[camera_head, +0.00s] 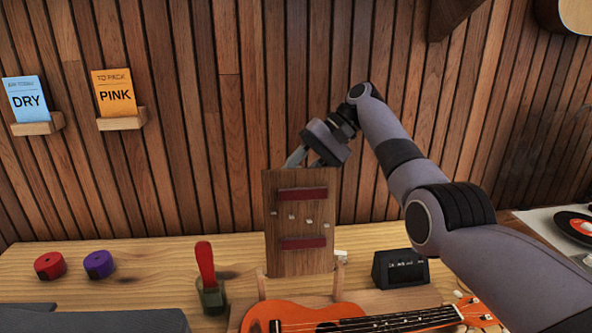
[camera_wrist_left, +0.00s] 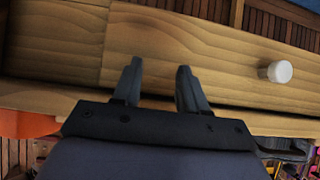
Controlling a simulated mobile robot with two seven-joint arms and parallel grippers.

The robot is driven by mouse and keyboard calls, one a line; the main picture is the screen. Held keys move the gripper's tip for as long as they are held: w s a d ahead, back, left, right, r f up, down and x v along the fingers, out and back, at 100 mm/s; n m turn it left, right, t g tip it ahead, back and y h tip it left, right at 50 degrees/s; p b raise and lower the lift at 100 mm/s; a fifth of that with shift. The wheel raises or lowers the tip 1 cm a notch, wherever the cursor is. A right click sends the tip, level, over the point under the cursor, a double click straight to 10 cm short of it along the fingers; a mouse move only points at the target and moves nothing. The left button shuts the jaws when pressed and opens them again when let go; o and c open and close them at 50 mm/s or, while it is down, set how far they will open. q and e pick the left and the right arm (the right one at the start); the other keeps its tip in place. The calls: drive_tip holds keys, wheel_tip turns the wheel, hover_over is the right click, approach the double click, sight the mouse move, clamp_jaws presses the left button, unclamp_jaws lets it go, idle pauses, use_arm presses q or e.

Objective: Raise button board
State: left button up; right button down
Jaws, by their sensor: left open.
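The button board (camera_head: 300,222) is an upright wooden panel with two dark red strips and several small pale buttons between them. It stands over the back of the table in the head view, and I cannot tell whether its bottom edge touches the table. My right gripper (camera_head: 303,159) is at the board's top edge, its fingers angled down to it. The fingertips are partly hidden, so I cannot tell whether they grip the board. My left gripper (camera_wrist_left: 155,82) is open and empty in the left wrist view, facing a wooden front with a white knob (camera_wrist_left: 276,71).
An orange ukulele (camera_head: 300,317) lies in front of the board. A dark display box (camera_head: 400,268) stands to its right. A red-handled tool in a green holder (camera_head: 211,297), a purple roll (camera_head: 99,264) and a red roll (camera_head: 49,266) are left. A slatted wall rises behind.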

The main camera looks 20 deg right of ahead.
drive_tip(key=shift+w, duration=0.1)
idle(0.4)
drive_tip(key=c, duration=0.8)
unclamp_jaws()
drive_tip(key=shift+p+v, duration=0.7)
drive_tip(key=shift+v, duration=2.9)
drive_tip(key=shift+a+f, duration=0.1)
